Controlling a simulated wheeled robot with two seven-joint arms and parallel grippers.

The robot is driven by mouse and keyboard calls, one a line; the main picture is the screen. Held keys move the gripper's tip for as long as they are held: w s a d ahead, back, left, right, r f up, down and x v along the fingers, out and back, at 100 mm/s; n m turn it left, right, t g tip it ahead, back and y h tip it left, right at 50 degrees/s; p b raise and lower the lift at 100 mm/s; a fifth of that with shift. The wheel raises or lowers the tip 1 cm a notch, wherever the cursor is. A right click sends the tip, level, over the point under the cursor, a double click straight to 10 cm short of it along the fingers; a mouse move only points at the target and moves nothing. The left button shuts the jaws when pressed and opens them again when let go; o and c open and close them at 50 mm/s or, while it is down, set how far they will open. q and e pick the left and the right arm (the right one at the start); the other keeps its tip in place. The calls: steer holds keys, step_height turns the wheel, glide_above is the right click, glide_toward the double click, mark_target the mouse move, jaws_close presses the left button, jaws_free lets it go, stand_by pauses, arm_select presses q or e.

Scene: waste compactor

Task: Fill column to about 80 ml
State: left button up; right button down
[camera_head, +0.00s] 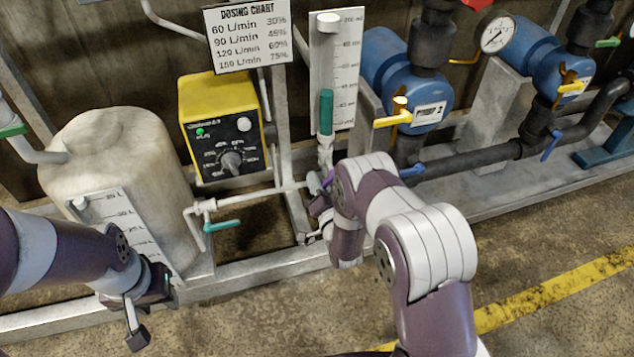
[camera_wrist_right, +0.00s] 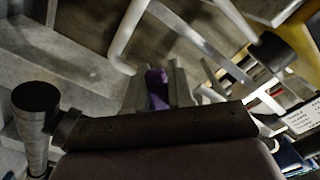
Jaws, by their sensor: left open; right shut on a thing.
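The clear column (camera_head: 326,60) stands upright on a white scale board (camera_head: 348,75), with teal liquid (camera_head: 326,112) in its lower part. The liquid's top appears between the 40 and 80 ml marks, nearer 80; the small labels are blurred. My right gripper (camera_head: 318,198) is at the pipe below the column, shut on a purple valve handle. In the right wrist view the purple handle (camera_wrist_right: 157,88) shows between the fingers; the valve body is mostly hidden. My left gripper (camera_head: 140,318) is open and empty, low in front of the white tank.
A yellow pump controller (camera_head: 220,125) with a lit green lamp and a dial stands left of the column. A dosing chart (camera_head: 247,35) hangs above. The white tank (camera_head: 120,180) is at left, a teal-handled valve (camera_head: 222,226) beside it. Blue pumps (camera_head: 400,85) stand at right. The front floor is clear.

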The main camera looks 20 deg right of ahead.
steer(key=shift+f, duration=0.1)
steer(key=c, duration=1.1)
jaws_free()
steer(key=shift+o, duration=0.2)
steer(key=s+p, duration=0.4)
steer(key=s, duration=0.8)
steer(key=shift+s+d, duration=0.25)
steer(key=shift+s, duration=0.15)
